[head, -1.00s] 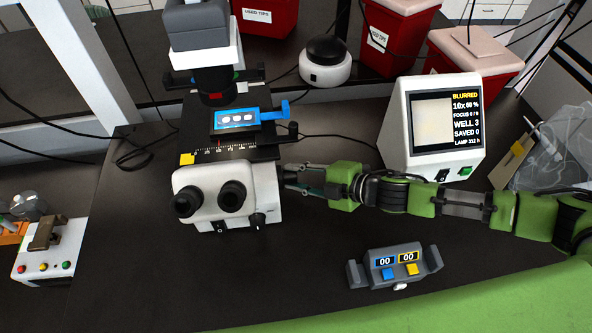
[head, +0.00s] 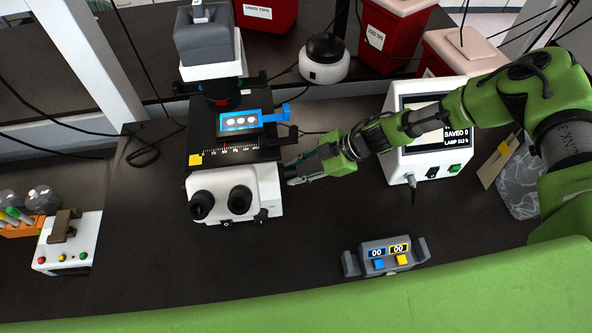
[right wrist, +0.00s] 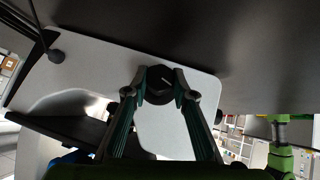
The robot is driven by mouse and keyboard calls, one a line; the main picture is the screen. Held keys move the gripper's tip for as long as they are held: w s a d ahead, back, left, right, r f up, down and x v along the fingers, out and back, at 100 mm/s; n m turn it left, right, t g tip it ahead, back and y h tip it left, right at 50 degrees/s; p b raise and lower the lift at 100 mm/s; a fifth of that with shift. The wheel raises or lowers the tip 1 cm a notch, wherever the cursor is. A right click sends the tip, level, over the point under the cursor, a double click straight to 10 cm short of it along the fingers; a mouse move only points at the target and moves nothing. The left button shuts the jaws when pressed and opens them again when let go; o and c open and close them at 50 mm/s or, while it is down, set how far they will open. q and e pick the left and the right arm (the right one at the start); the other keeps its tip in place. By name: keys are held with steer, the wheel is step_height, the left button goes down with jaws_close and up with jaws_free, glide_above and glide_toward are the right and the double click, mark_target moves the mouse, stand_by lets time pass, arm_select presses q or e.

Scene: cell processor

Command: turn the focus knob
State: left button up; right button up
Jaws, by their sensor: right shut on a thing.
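The white microscope (head: 262,192) stands left of centre with its two dark eyepieces facing me. The focus knob is dark and round; in the right wrist view the knob (right wrist: 160,84) sits on the white side of the microscope, between my fingertips. My right gripper (head: 290,176) reaches the right side of the microscope and is shut on the knob; the gripper also shows in the right wrist view (right wrist: 160,88). My left gripper is not in view.
A white display unit (head: 450,155) stands to the right, its screen partly hidden by my right arm. A grey counter with two readouts (head: 384,257) lies in front. A small white box with coloured buttons (head: 62,258) is at far left. Red bins (head: 385,40) stand behind.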

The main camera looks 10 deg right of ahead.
steer(key=shift+w+m+g, duration=0.3)
steer(key=shift+g, duration=0.4)
steer(key=shift+w+f+m+g+b, duration=0.15)
steer(key=shift+m+g+b, duration=0.25)
steer(key=shift+g+b, duration=0.35)
steer(key=m+g+b, duration=0.1)
steer(key=g+b, duration=0.1)
steer(key=b, duration=0.5)
steer(key=m+g+b, duration=0.1)
steer(key=g+b, duration=0.1)
steer(key=b, duration=0.5)
steer(key=m+g+y+b, duration=0.1)
steer(key=m+g+b, duration=0.1)
steer(key=b, duration=0.6)
steer(key=shift+w+f+g, duration=0.15)
steer(key=shift+f+g, duration=0.1)
steer(key=shift+g, duration=0.3)
steer(key=shift+r+m+g+b, duration=0.25)
steer(key=shift+m+g+b, duration=0.05)
steer(key=shift+b, duration=0.75)
steer(key=o, duration=1.1)
steer(key=shift+a, duration=0.15)
